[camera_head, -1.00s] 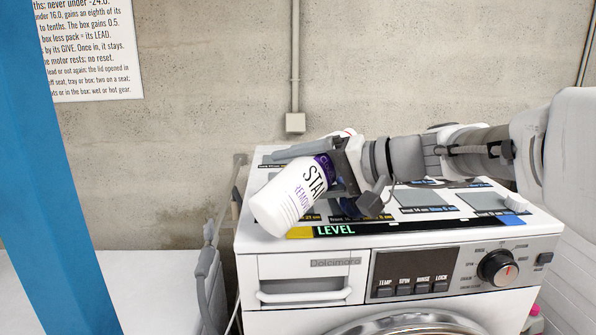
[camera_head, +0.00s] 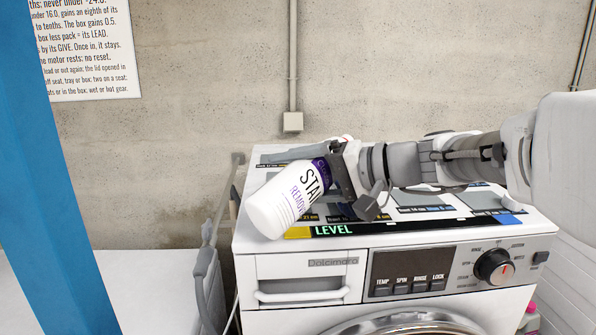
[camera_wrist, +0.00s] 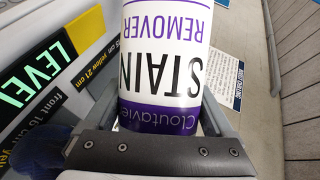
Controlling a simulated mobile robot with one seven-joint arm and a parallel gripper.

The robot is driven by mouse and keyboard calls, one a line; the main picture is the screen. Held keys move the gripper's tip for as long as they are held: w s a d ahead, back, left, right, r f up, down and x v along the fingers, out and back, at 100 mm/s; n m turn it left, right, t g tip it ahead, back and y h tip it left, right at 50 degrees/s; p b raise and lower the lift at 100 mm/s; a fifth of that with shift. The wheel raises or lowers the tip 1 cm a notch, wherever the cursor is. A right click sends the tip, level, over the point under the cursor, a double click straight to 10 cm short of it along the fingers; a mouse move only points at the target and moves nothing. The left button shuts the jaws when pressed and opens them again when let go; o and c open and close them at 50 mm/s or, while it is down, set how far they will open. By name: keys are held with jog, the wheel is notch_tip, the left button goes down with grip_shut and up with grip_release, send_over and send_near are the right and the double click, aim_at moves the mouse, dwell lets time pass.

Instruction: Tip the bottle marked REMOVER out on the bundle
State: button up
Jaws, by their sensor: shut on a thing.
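A white bottle with a purple band, lettered STAIN REMOVER (camera_head: 285,203), hangs over the front left of the washing machine top. It is tilted, its purple-banded end up and right, its white end down and left. My gripper (camera_head: 338,172) is shut on it near the purple band. In the wrist view the bottle (camera_wrist: 165,50) fills the middle, its lettering upside down, with my gripper (camera_wrist: 160,125) around the band. The bottle's mouth is not clear to see. I cannot make out the bundle with certainty; a dark blue patch shows at lower left in the wrist view.
The washing machine (camera_head: 455,235) has marked panels on top and a LEVEL strip (camera_head: 400,226) along the front. A small white and red thing (camera_head: 345,138) shows behind my gripper. A blue post (camera_head: 55,180) stands at left, before a white surface (camera_head: 150,290).

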jog(key=shift+f, duration=0.1)
dwell(0.5)
jog(key=shift+s+a+m+y, duration=0.1)
jog(key=shift+m+y, duration=0.5)
jog(key=shift+m, duration=0.1)
dwell(1.7)
jog(key=shift+r+m+p, duration=0.35)
jog(key=shift+r+m, duration=0.15)
jog(key=shift+r, duration=0.4)
dwell(1.6)
